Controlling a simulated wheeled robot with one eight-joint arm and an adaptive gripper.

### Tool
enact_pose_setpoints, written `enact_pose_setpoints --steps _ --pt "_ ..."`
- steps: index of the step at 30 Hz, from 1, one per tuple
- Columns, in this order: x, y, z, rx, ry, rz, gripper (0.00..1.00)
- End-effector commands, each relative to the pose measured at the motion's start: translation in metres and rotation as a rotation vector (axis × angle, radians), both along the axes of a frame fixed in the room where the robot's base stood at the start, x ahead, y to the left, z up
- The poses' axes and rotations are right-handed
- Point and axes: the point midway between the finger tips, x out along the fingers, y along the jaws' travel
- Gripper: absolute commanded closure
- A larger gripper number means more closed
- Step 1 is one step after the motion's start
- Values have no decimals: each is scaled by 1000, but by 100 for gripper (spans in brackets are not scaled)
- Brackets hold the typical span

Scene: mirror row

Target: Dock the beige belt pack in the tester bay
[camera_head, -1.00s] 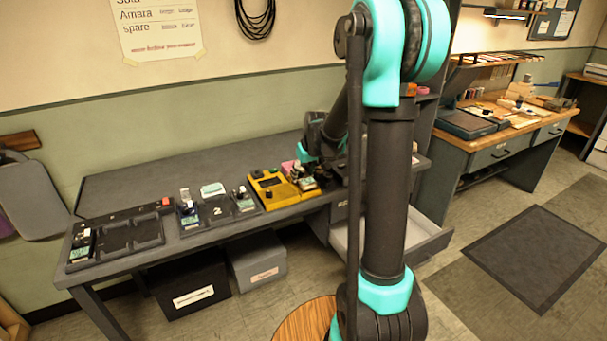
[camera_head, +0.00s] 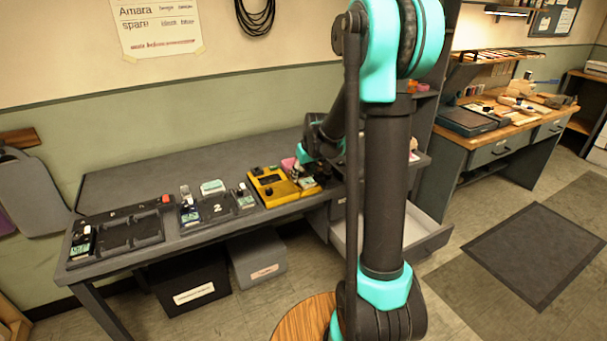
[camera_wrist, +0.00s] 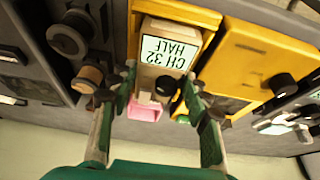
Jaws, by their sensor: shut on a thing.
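The beige belt pack (camera_wrist: 155,73) has a white label reading "CH 32 HALF" and a dark knob. In the wrist view my gripper (camera_wrist: 160,84) is shut on it, with one finger on each side. The pack lies within the yellow frame of the tester bay (camera_wrist: 185,14); whether it is fully seated I cannot tell. The yellow tester (camera_wrist: 243,60) has a black knob beside the bay. In the head view the tester (camera_head: 270,189) sits on the grey bench, and my gripper (camera_head: 308,172) is at its right end, where the pack is mostly hidden.
A pink object (camera_wrist: 145,109) lies close to the pack. Dark trays (camera_head: 118,232) with several packs stand left on the bench (camera_head: 170,165). Dark knobs (camera_wrist: 68,38) stand left of the bay in the wrist view. An open drawer (camera_head: 400,235) is below the bench's right end.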

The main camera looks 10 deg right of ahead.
Motion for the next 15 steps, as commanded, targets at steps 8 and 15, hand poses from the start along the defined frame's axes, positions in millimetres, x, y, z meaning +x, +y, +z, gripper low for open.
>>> enact_pose_setpoints --steps 8,15 --pt "0 0 -3 0 0 0 49" --pt "0 0 -3 0 0 0 28"
